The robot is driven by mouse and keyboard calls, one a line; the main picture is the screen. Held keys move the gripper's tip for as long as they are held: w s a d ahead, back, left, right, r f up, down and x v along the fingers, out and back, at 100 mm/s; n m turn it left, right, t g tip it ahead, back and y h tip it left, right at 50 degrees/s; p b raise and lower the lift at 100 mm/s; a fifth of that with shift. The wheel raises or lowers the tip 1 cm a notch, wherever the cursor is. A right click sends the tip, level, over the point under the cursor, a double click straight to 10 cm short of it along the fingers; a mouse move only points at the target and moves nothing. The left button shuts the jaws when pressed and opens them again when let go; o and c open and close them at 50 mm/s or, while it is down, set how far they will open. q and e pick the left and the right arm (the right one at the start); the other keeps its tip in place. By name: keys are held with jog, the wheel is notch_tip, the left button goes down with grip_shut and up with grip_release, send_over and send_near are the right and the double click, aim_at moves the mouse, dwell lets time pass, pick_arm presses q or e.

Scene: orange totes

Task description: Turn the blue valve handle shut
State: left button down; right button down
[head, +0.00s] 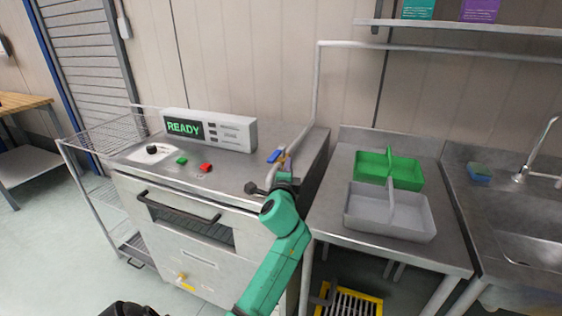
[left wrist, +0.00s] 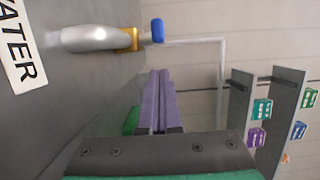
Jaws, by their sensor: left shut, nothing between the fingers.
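The blue valve handle (head: 274,155) sits on a brass valve body (head: 283,161) at the right end of the steel counter, on a grey pipe. In the left wrist view the blue handle (left wrist: 158,31) stands just beyond the brass collar (left wrist: 132,39) at the end of the silver pipe (left wrist: 92,39). My left gripper (head: 284,178) is close to the valve, partly hidden by its own wrist. Its purple fingers (left wrist: 157,73) are together and empty, with a gap between their tips and the handle. My right gripper is not in view.
A control box reading READY (head: 210,130), a black knob (head: 151,149), and green (head: 181,160) and red (head: 205,167) buttons are on the counter. Green (head: 405,172) and grey (head: 375,222) caddies stand on the table to the right. A pipe (head: 317,85) rises behind the valve.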

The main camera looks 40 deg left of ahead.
pick_arm(q)
jog(key=shift+s+a+r, duration=0.1)
jog(key=shift+s+a, duration=0.2)
jog(key=shift+a, duration=0.3)
jog(key=shift+s+a+r, duration=0.1)
jog(key=shift+s+a, duration=0.15)
jog(key=shift+a, duration=0.3)
jog(key=shift+d+f, duration=0.1)
jog(key=shift+w, duration=0.1)
jog(key=shift+p, duration=0.6)
jog(key=shift+s+a+m+t+h, duration=0.25)
jog(key=shift+a+m+t+h, duration=0.05)
jog(key=shift+h, duration=0.1)
jog(key=shift+a+h+p, duration=0.1)
jog(key=shift+h+p, duration=0.2)
jog(key=shift+p, duration=0.2)
